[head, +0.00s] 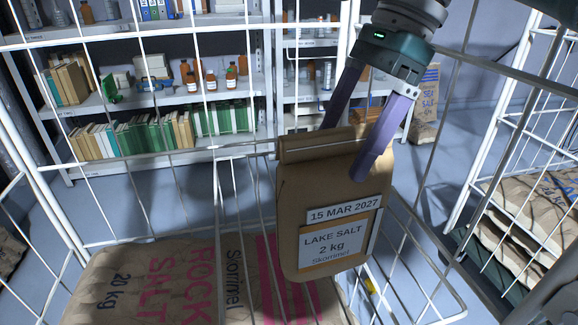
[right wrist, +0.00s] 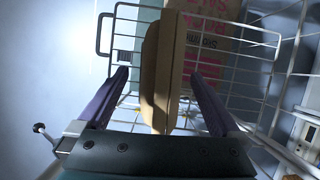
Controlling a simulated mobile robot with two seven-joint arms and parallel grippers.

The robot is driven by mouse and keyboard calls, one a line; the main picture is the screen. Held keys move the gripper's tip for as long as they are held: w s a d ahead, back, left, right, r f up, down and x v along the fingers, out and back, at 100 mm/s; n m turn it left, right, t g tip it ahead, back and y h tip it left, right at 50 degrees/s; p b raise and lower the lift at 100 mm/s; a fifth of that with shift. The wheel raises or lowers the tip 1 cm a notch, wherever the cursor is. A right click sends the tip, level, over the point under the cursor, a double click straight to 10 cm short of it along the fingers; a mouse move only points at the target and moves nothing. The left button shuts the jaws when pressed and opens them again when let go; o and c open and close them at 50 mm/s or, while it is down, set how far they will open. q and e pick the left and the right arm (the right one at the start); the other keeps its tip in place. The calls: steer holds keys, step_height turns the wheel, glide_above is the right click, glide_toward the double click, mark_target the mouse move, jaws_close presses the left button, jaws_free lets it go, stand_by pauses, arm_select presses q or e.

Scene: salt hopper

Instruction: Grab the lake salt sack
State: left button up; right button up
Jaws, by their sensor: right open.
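The lake salt sack (head: 330,215) is a brown paper bag with a folded top, labelled "15 MAR 2027" and "LAKE SALT 2 kg". It stands, slightly tilted in the picture, at a small white wire basket (head: 440,262). My right gripper (head: 345,150) comes down from above, open, with one purple finger in front of the sack's top and the other behind it. The right wrist view shows the sack's top edge (right wrist: 162,70) between the two fingers, with a gap on each side. The rear fingertip is hidden in the head view. My left gripper is not in view.
White wire cage walls (head: 150,150) surround the basket. A large "ROCK SALT 20 kg" sack (head: 130,285) lies below left. More sacks (head: 530,215) lie in a cage at right, and a sea salt sack (head: 425,105) stands behind. Shelves with books and bottles (head: 215,80) line the back.

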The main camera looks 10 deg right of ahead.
mark_target(332, 207)
steer(key=b+x, duration=0.1)
steer(key=x, duration=0.4)
steer(key=shift+w+f, duration=0.15)
steer(key=shift+w, duration=0.05)
steer(key=shift+c, duration=0.4)
jaws_close()
steer(key=shift+r, duration=0.25)
